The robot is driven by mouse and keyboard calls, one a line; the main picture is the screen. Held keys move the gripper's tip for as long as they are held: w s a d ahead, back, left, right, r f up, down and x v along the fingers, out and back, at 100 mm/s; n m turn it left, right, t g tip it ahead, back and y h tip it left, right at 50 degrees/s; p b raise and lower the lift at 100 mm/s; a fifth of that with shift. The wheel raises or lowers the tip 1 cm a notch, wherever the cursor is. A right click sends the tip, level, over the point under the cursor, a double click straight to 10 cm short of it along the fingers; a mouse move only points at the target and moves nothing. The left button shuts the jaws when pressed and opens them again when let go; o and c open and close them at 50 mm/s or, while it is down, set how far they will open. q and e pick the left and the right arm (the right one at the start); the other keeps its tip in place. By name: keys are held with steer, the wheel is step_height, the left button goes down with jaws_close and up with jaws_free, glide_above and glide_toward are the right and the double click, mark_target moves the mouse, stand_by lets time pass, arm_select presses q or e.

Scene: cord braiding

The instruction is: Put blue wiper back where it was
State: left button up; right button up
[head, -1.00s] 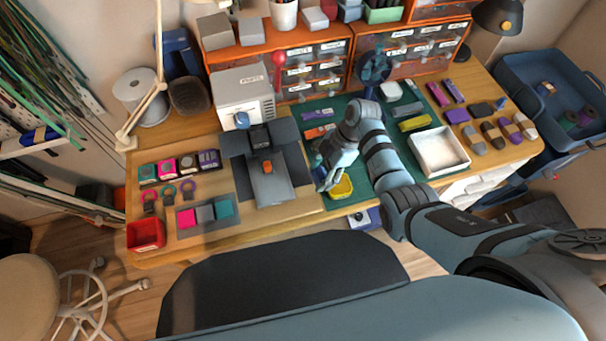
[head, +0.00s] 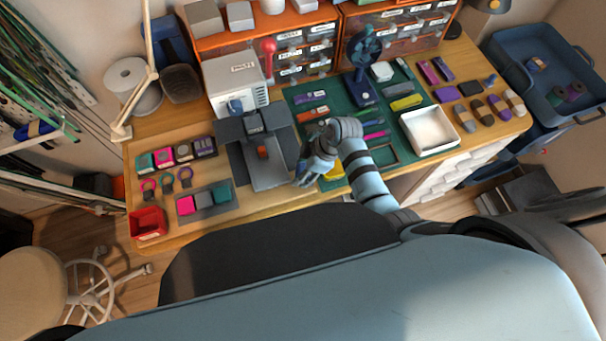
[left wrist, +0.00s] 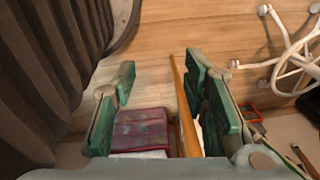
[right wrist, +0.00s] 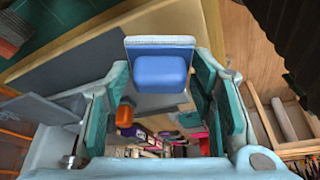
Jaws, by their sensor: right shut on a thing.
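The blue wiper (right wrist: 160,72), a blue block with a pale grey edge, is between the fingertips of my right gripper (right wrist: 160,95) in the right wrist view. That gripper is shut on it. In the head view my right gripper (head: 306,172) is above the front of the bench, just right of the grey machine (head: 268,172); the wiper is hard to make out there. My left gripper (left wrist: 160,95) shows only in the left wrist view, with its fingers apart and nothing between them. It is over the floor and bench edge, away from the wiper.
A yellow item (head: 334,172) lies partly hidden beside the right gripper. A white tray (head: 430,132) and a blue fan (head: 362,80) stand farther right. A red bin (head: 148,222) and a grey tray with coloured blocks (head: 205,200) are at left. Orange drawers (head: 290,50) line the back.

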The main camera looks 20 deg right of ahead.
steer(key=f, duration=0.1)
steer(key=s+f, duration=0.1)
steer(key=shift+f+b, duration=0.4)
steer(key=o, duration=0.7)
steer(key=shift+w+f, duration=0.15)
steer(key=shift+c, duration=0.2)
steer(key=o, duration=0.5)
steer(key=shift+c, duration=0.2)
arm_select(q)
steer(key=shift+s+f, duration=0.6)
steer(key=shift+s, duration=0.3)
